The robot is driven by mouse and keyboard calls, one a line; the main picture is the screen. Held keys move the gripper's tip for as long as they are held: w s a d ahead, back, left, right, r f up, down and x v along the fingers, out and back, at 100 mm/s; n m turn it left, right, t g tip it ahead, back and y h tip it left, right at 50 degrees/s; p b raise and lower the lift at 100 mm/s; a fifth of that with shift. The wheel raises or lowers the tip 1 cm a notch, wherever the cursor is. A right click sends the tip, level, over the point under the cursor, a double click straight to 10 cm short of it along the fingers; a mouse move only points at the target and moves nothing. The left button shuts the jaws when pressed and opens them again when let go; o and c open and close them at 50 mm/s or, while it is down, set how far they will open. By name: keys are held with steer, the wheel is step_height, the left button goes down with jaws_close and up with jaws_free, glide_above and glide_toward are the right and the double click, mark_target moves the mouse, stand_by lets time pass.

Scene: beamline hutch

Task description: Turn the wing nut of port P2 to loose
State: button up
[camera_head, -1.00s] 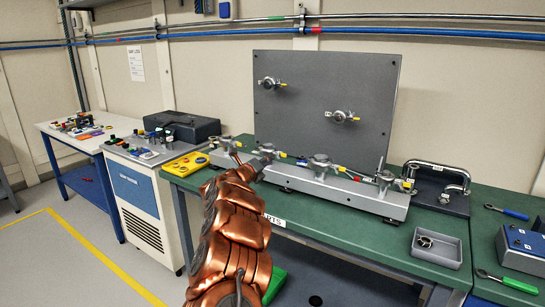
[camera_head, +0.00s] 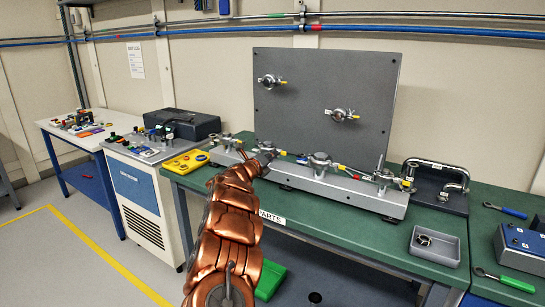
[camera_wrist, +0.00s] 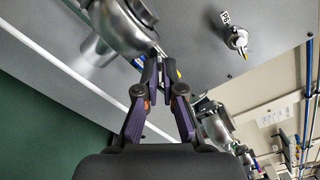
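A long grey manifold (camera_head: 300,181) on the green bench carries several metal ports with clamps. Which is P2 cannot be read. One clamped port (camera_head: 268,148) is by the end of my copper-coloured arm; another clamped port (camera_head: 320,160) is to its right. My gripper (camera_wrist: 159,72) has its two dark fingertips almost together, with a narrow gap, right beside a large metal clamp (camera_wrist: 122,25) in the wrist view. A small yellow mark shows just right of the tips. Any wing nut between the tips is hidden. A second clamp (camera_wrist: 214,125) is at lower right.
A grey upright panel (camera_head: 325,90) with two clamped ports stands behind the manifold. A yellow tray (camera_head: 186,162) is at left, a small grey bin (camera_head: 436,246) at front right, and a metal-handled block (camera_head: 438,186) at right. Some green bench top is clear in front.

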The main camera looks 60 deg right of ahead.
steer(key=shift+n, duration=0.4)
jaws_close()
steer(key=shift+n+p, duration=7.2)
steer(key=shift+n, duration=4.4)
steer(key=shift+o, duration=1.3)
jaws_free()
steer(key=shift+f, duration=0.1)
steer(key=shift+a, duration=0.1)
